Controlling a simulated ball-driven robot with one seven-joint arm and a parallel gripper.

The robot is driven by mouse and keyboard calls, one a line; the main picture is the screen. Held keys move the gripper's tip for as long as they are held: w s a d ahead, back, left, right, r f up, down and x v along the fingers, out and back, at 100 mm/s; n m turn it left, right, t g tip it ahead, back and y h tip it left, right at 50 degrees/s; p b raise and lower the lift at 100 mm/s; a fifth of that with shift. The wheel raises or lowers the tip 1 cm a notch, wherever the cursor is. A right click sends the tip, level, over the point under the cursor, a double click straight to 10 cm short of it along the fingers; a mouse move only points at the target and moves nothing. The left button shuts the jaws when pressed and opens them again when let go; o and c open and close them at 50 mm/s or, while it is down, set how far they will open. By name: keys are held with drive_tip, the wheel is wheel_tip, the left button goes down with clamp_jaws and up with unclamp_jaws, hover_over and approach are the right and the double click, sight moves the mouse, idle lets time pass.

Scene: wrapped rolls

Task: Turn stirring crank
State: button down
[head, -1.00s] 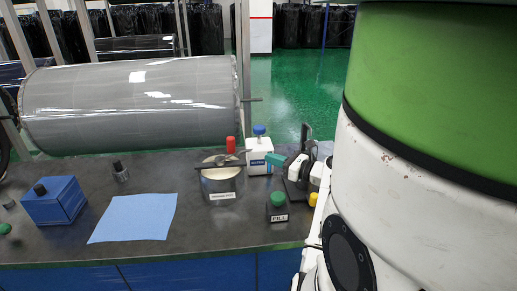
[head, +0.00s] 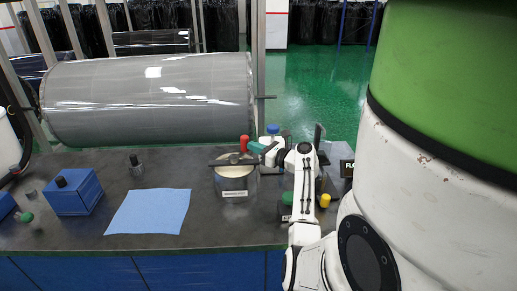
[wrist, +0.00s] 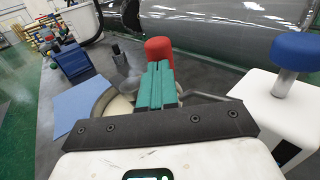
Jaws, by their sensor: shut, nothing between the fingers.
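The stirring crank is a dark bar with an upright red handle (head: 244,143), set across the top of a round metal pot (head: 235,184) on the dark bench. My gripper (head: 258,148) has teal fingers, shut and empty, at the right side of the red handle. In the wrist view the shut fingers (wrist: 158,82) point at the red handle (wrist: 158,47) and overlap its lower part. I cannot tell whether they touch it. The gripper's dark palm hides much of the pot (wrist: 88,101) there.
A blue sheet (head: 150,212), blue box (head: 77,196) and small dark bottle (head: 135,168) lie left. A yellow knob (head: 325,200) is right.

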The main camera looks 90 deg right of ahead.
drive_tip(key=shift+d, duration=0.1)
idle(0.3)
drive_tip(key=shift+d+n+t+y, duration=0.15)
drive_tip(key=shift+n+t+y, duration=0.15)
drive_tip(key=shift+n+y, duration=0.15)
drive_tip(key=shift+w+d+y, duration=0.1)
drive_tip(key=shift+y, duration=0.15)
drive_tip(key=shift+w+d+n, duration=0.1)
drive_tip(key=shift+d+n, duration=0.15)
drive_tip(key=shift+w+d+b, duration=0.2)
drive_tip(key=shift+w+d, duration=0.1)
drive_tip(key=shift+d, duration=0.2)
drive_tip(key=shift+w+d+b, duration=0.15)
drive_tip(key=shift+w+d, duration=0.15)
drive_tip(key=shift+d, duration=0.2)
drive_tip(key=shift+w+d+f+b, duration=0.1)
drive_tip(key=shift+w+d+b, duration=0.5)
drive_tip(key=shift+b, duration=0.2)
